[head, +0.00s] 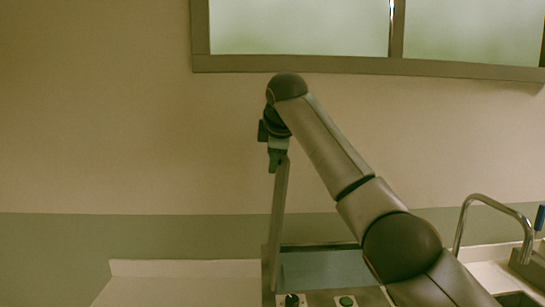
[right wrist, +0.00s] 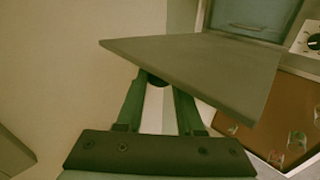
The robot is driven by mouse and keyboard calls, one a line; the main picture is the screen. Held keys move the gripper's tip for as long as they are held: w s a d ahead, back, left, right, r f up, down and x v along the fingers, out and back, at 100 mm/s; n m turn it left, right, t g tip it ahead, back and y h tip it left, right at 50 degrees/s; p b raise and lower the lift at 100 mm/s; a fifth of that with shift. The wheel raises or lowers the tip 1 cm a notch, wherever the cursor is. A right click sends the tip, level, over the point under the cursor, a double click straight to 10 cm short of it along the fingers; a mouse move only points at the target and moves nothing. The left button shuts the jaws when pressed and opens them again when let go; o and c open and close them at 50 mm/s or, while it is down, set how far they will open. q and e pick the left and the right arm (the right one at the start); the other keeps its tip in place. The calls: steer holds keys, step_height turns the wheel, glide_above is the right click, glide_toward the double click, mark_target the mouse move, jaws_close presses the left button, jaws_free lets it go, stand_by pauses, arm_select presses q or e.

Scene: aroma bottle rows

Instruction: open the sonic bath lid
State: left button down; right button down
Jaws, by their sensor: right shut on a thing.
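The sonic bath (head: 318,270) stands on the counter at the lower middle of the head view, with a blue-grey basin. Its lid (head: 278,215) stands steeply raised, seen nearly edge-on at the bath's left side. My right gripper (head: 277,163) is at the lid's upper edge, shut on it. In the right wrist view the lid (right wrist: 205,68) is a flat grey plate across the fingertips of the gripper (right wrist: 157,82). The blue-grey bath basin (right wrist: 252,14) shows beyond the plate. My left gripper is not in view.
A faucet (head: 490,203) stands at right. The right wrist view shows a brown surface (right wrist: 255,135) with clear glass pieces. The white counter (head: 180,285) at left is clear.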

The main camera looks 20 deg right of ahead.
steer(key=shift+a, duration=0.25)
steer(key=c, duration=0.5)
jaws_free()
steer(key=shift+w, duration=0.1)
steer(key=shift+c, duration=0.2)
steer(key=b+v, duration=0.2)
steer(key=v, duration=1)
steer(key=shift+s, duration=0.3)
steer(key=shift+r, duration=0.1)
